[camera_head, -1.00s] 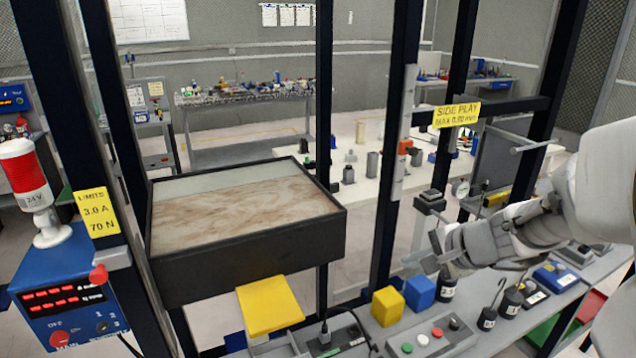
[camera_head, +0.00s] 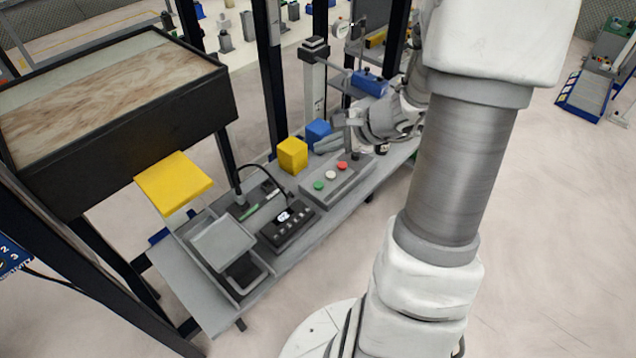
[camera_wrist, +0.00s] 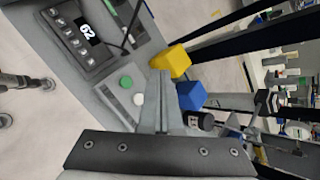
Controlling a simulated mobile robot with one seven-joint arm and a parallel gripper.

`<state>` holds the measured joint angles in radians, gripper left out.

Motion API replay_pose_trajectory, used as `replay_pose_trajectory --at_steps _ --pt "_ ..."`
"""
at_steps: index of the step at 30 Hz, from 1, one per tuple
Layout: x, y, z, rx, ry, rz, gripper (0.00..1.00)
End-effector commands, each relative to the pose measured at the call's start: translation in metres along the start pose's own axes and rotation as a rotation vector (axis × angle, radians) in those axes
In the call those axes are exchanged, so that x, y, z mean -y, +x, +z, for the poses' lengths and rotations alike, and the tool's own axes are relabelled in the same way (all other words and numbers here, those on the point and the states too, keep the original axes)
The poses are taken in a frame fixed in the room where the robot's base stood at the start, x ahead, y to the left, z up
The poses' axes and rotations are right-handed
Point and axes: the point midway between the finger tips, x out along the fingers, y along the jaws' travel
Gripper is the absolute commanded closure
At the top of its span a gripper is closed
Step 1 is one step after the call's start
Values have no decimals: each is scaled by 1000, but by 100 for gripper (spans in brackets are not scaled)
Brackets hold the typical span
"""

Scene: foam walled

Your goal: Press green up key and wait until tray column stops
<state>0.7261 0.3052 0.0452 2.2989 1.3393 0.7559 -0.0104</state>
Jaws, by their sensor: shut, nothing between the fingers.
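The green key (camera_head: 318,185) is at the near left end of a grey key box (camera_head: 345,180), in line with a white, a red and a black key. The green key also shows in the wrist view (camera_wrist: 126,82), left of my fingers and beside the white key (camera_wrist: 138,98). My gripper (camera_head: 330,145) is shut and empty, above the far side of the key box and apart from the green key. Its fingers also show in the wrist view (camera_wrist: 160,76). The large dark-sided tray (camera_head: 115,125) with a wood-grain top stands raised at left between dark posts.
A yellow block (camera_head: 292,155) and a blue block (camera_head: 318,133) stand behind the key box, close to my fingers. A black unit (camera_head: 286,227) with a lit display and a grey tray-like plate (camera_head: 223,243) lie left of it. A yellow pad (camera_head: 174,183) juts from the tray.

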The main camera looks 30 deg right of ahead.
Motion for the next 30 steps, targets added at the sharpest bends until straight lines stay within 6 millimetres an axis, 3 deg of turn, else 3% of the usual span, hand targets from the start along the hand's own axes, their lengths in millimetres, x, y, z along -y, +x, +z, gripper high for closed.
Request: replay_pose_trajectory --at_steps 8,21,30 --pt "-11 15 -11 0 1 2 100" --pt "-41 56 -40 0 -2 1 100" --pt "-44 61 -44 0 -1 0 100"
